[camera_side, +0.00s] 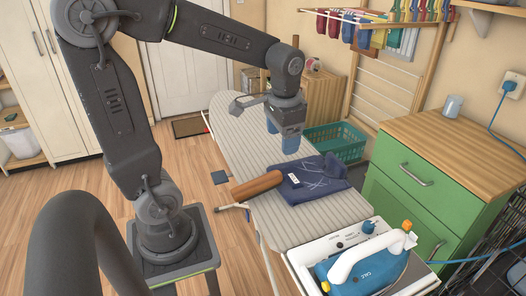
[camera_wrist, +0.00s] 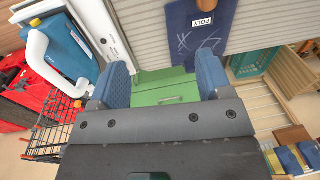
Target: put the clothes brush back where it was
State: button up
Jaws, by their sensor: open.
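A brown, rounded, elongated thing (camera_side: 257,186), which looks like the clothes brush, lies on the striped ironing board (camera_side: 235,130). It touches or borders the left end of a folded navy cloth (camera_side: 318,181); its bristles cannot be made out. In the wrist view the navy cloth (camera_wrist: 196,32) with its POLY label shows at the top, with only a brown sliver above it. My gripper (camera_side: 281,137) is above the board, behind the cloth and brown thing, apart from both. In the wrist view my gripper (camera_wrist: 160,85) has its blue fingers wide apart with nothing between them.
A blue and white iron (camera_side: 365,272) sits on its stand at the board's near end. A green drawer cabinet (camera_side: 415,185) with a mug (camera_side: 453,106) stands right. A teal basket (camera_side: 335,142) is behind the board. The board's far part is clear.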

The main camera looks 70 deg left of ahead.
jog(key=s+d+r+t+h, duration=0.1)
jog(key=s+d+r+t, duration=0.2)
jog(key=s+d+t, duration=0.2)
jog(key=s+d, duration=0.3)
jog(key=d, duration=0.1)
jog(key=shift+s, duration=0.35)
jog(key=shift+o, duration=0.4)
dwell(0.8)
